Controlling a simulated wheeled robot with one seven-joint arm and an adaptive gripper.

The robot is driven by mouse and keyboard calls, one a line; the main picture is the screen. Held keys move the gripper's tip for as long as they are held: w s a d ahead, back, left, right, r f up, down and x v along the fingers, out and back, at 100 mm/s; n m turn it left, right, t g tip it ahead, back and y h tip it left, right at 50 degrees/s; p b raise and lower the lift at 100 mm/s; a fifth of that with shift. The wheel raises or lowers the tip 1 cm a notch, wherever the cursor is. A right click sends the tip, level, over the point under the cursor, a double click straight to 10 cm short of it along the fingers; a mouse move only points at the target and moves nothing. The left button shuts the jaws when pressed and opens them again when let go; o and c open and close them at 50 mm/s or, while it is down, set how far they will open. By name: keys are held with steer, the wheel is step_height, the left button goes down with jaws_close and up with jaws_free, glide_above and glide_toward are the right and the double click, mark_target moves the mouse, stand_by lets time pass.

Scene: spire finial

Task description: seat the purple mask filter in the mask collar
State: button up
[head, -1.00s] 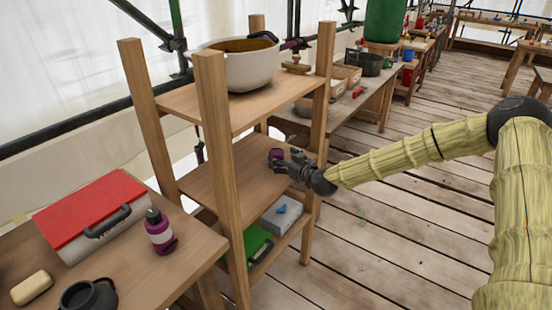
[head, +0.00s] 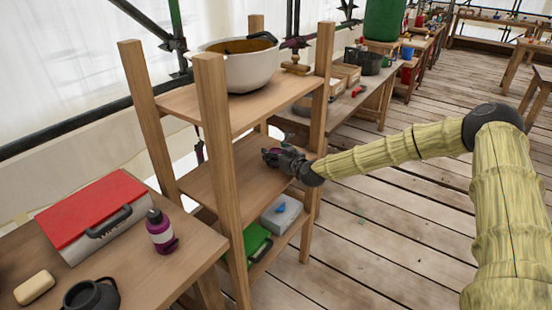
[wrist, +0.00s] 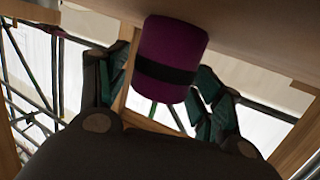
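The purple mask filter (wrist: 170,50) is a purple cylinder with a black band, large in the wrist view. It appears to stand on the shelf's middle board, which shows at the top of that view. My gripper (wrist: 160,85) has its dark green-black fingers on either side of the filter. A gap shows between the left finger and the filter; the right finger is close to it or touching. In the head view my gripper (head: 274,157) is over the middle board and mostly hides the filter. A black rounded object (head: 92,295) on the near table may be the mask with its collar.
The wooden shelf (head: 214,150) has posts near my gripper and a top board above it, bearing a large white pot (head: 240,68). A purple bottle (head: 160,232), a red-lidded box (head: 92,215) and a tan block (head: 34,288) are on the near table (head: 150,280).

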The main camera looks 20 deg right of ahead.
steer(key=c, duration=0.7)
steer(key=shift+r, duration=0.15)
